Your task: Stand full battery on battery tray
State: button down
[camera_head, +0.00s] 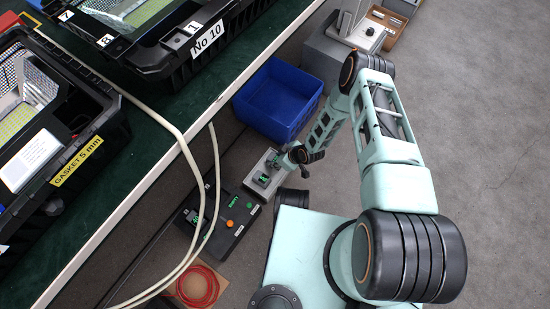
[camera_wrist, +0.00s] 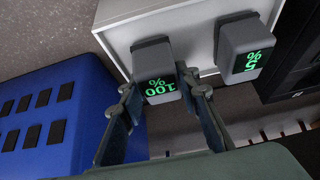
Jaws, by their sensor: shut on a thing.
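In the wrist view, a grey battery (camera_wrist: 153,58) with a green "100 %" display is between the fingertips of my gripper (camera_wrist: 164,92). My gripper is shut on it. A second grey battery (camera_wrist: 241,40), reading "5 %", is at the right by the pale grey box (camera_wrist: 190,22). I cannot tell whether the 100 % battery touches this box. In the head view, the grey box (camera_head: 248,184) stands on the floor beside the blue bin, with my gripper (camera_head: 279,163) over it. The batteries are small and partly hidden there. Which thing is the battery tray is not clear.
A blue bin (camera_head: 267,121) is close by; its side also shows in the wrist view (camera_wrist: 65,118). A black unit (camera_head: 238,222) with an orange knob and green displays is next to the grey box. A green bench (camera_head: 160,130) runs along the left. Grey floor is clear at right.

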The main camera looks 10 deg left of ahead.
jog(key=c, duration=1.5)
grip_release()
jog(key=shift+f, duration=0.1)
jog(key=shift+o, duration=0.2)
jog(key=shift+r, duration=0.3)
jog(key=p+v, duration=0.4)
jog(key=v, duration=0.7)
jog(key=shift+d+r+p, duration=0.2)
jog(key=shift+r+p, duration=0.1)
jog(key=shift+p, duration=0.1)
jog(key=shift+s, duration=0.1)
